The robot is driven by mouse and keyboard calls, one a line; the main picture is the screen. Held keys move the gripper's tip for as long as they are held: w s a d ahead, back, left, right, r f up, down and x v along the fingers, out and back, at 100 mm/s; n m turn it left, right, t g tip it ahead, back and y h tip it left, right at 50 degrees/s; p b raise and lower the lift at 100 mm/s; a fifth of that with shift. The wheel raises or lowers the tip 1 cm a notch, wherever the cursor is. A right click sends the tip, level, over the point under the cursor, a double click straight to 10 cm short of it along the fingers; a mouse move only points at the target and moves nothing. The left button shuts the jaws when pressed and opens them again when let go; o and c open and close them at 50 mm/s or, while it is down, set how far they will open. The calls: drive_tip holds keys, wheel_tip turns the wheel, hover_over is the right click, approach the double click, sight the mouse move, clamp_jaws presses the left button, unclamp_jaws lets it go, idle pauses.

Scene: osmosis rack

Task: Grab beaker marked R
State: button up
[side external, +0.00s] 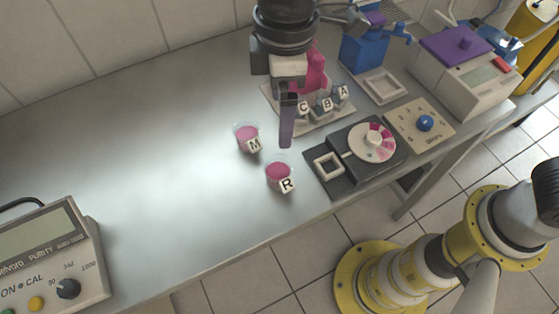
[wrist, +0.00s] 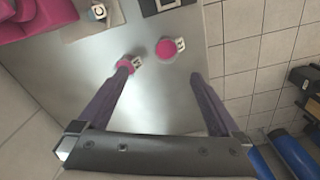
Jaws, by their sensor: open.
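The beaker marked R (side external: 279,174) stands upright on the bench and holds dark pink liquid, with a white R tag on its right side. In the wrist view the darker pink beaker (wrist: 166,48) shows ahead of my gripper, between the lines of the two fingers. The beaker marked M (side external: 247,136), with lighter pink liquid, stands just behind and left of it; in the wrist view it is partly hidden by the left finger. My gripper (side external: 286,143) is open and empty, above the bench and beside both beakers. It also shows in the wrist view (wrist: 168,85).
A dark plate with a colour dial (side external: 372,142) lies right of the R beaker. A tray with blocks marked C, B and A (side external: 322,106) stands behind. A purity meter (side external: 50,250) sits at front left. The left bench (side external: 130,150) is clear.

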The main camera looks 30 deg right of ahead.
drive_tip(key=s+a+f, duration=0.2)
approach(280, 171)
drive_tip(key=shift+n, duration=0.3)
drive_tip(key=f, duration=0.1)
drive_tip(key=s+a+f, duration=0.1)
drive_tip(key=f, duration=0.1)
drive_tip(key=s+f, duration=0.1)
drive_tip(key=f, duration=0.1)
drive_tip(key=shift+s+a+f, duration=0.1)
drive_tip(key=shift+s+a, duration=0.05)
drive_tip(key=shift+a, duration=0.1)
drive_tip(key=c, duration=1.1)
drive_tip(key=shift+c, duration=0.3)
